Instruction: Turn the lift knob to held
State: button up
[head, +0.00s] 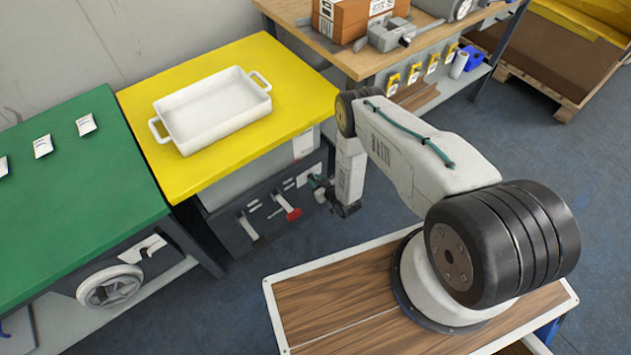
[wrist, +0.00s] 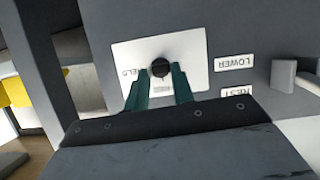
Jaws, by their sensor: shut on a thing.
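The lift knob (wrist: 160,68) is a small dark round knob on a white plate (wrist: 195,52) on a grey panel. The plate has a partly covered label ending in "ELD" left of the knob, and small lettering below it. My gripper (wrist: 161,76) is shut on the knob, one teal finger on each side. Which way the knob points cannot be told. In the head view my gripper (head: 318,183) is at the right end of the grey panel under the yellow table, and the knob is hidden there.
Upside-down "LOWER" (wrist: 234,62) and "REST" (wrist: 237,92) labels sit right of the plate, near a grey protruding handle (wrist: 284,75). A white tray (head: 225,121) stands on the yellow table (head: 290,72).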

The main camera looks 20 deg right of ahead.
jog(key=shift+m, duration=0.3)
jog(key=o, duration=1)
jog(key=shift+d, duration=0.1)
jog(key=v, duration=0.7)
jog(key=shift+s+d+r, duration=0.2)
jog(key=shift+s, duration=0.1)
